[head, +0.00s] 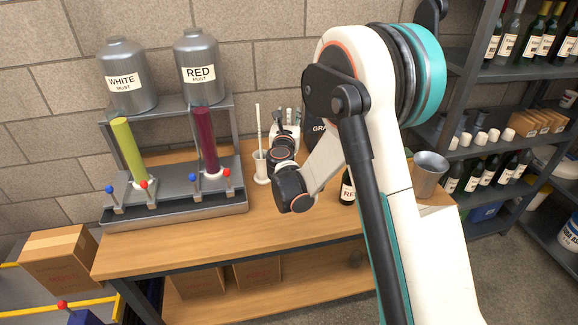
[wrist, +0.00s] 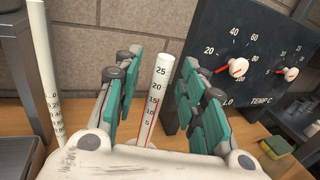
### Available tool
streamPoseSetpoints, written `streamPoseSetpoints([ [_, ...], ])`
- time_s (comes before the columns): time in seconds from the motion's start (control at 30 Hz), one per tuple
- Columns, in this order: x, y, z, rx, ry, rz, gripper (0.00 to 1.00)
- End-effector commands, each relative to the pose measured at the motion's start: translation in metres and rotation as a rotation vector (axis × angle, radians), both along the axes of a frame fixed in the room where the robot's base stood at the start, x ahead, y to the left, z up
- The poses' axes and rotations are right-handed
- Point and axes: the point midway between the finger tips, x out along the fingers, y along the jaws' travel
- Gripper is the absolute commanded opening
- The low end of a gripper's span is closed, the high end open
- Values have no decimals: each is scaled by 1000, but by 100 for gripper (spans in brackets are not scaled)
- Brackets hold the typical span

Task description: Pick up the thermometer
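The thermometer (wrist: 158,95) is a white upright stick with a red line and a scale up to 25. In the wrist view it stands between the teal fingers of my gripper (wrist: 168,88). The fingers are spread, with a visible gap on both sides of the stick. The lower end of the thermometer is hidden behind the gripper's pale body. In the head view my gripper (head: 285,128) is over the back of the bench, and I cannot make out the thermometer clearly there.
A taller white graduated stick (wrist: 44,75) stands to the left, in a white holder (head: 261,168). A dark dial panel (wrist: 240,50) stands close behind on the right. A two-tank must stand (head: 175,204) occupies the bench's left. The bench front (head: 235,238) is clear.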

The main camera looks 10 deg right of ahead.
Motion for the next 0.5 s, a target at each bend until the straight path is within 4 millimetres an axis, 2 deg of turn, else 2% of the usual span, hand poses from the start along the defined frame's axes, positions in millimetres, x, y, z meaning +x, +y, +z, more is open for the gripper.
streamPoseSetpoints([
  [0.1, 10, -4, 0, 0, 0, 0, 38],
  [0.37, 11, -4, 1, 0, 0, 0, 38],
  [0.5, 11, -4, 1, 0, 0, 0, 6],
])
